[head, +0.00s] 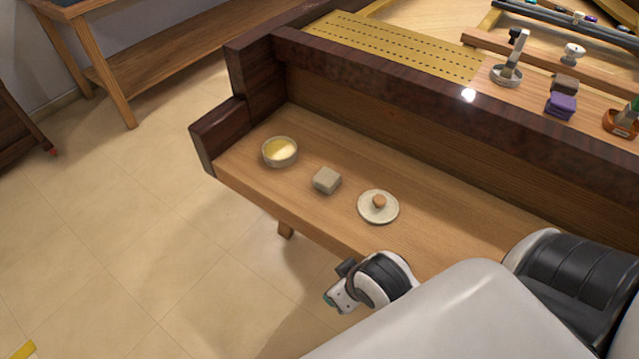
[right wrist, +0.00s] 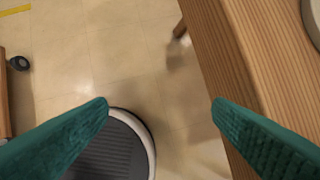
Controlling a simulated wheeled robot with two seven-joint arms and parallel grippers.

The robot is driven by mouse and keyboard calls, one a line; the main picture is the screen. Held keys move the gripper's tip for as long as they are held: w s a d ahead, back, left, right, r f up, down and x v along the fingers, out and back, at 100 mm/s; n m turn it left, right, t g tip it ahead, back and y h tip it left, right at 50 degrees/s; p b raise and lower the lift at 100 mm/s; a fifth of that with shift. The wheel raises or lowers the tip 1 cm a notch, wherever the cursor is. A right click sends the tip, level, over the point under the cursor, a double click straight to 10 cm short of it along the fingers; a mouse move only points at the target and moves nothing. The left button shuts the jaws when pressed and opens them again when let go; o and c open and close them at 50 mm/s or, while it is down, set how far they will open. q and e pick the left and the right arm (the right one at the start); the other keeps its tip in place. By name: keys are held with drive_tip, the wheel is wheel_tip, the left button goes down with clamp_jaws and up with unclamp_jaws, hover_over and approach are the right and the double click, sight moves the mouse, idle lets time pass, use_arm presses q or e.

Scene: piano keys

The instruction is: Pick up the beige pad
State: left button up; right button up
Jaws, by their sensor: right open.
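The beige pad (head: 326,181) is a small block lying flat on the wooden ledge in the head view, between a bowl and a round white lid. It does not show in the right wrist view. My right gripper (head: 333,299) is below the ledge's front edge in the head view, apart from the pad and nearer to me. In the right wrist view my right gripper (right wrist: 160,103) has its teal fingers wide apart with nothing between them. My left gripper is not in view.
A bowl with yellow contents (head: 280,150) stands left of the pad, and the white lid with a brown knob (head: 379,202) lies to its right. A dark wall (head: 400,110) rises behind the ledge (head: 450,225). The ledge's edge (right wrist: 235,80) is close to my right fingers.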

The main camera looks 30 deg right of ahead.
drive_tip(key=w+a+r+n+t, duration=0.2)
drive_tip(key=w+r+t, duration=1.1)
drive_tip(key=w+r, duration=0.6)
drive_tip(key=w+a+r+n+t+y, duration=0.3)
drive_tip(key=a+r+n+y, duration=0.3)
drive_tip(key=r+y, duration=0.15)
drive_tip(key=a+r+n+g+y, duration=0.1)
drive_tip(key=a+n+g+y, duration=0.45)
drive_tip(key=n+y, duration=0.35)
drive_tip(key=n+g+h, duration=0.4)
drive_tip(key=g+h, duration=1)
drive_tip(key=h, duration=0.4)
hover_over(327, 177)
drive_tip(key=f, duration=2)
drive_tip(key=shift+w+a, duration=0.1)
drive_tip(key=shift+a, duration=0.1)
drive_tip(key=shift+y, duration=0.25)
drive_tip(key=shift+d+f, duration=0.2)
drive_tip(key=shift+f, duration=2.55)
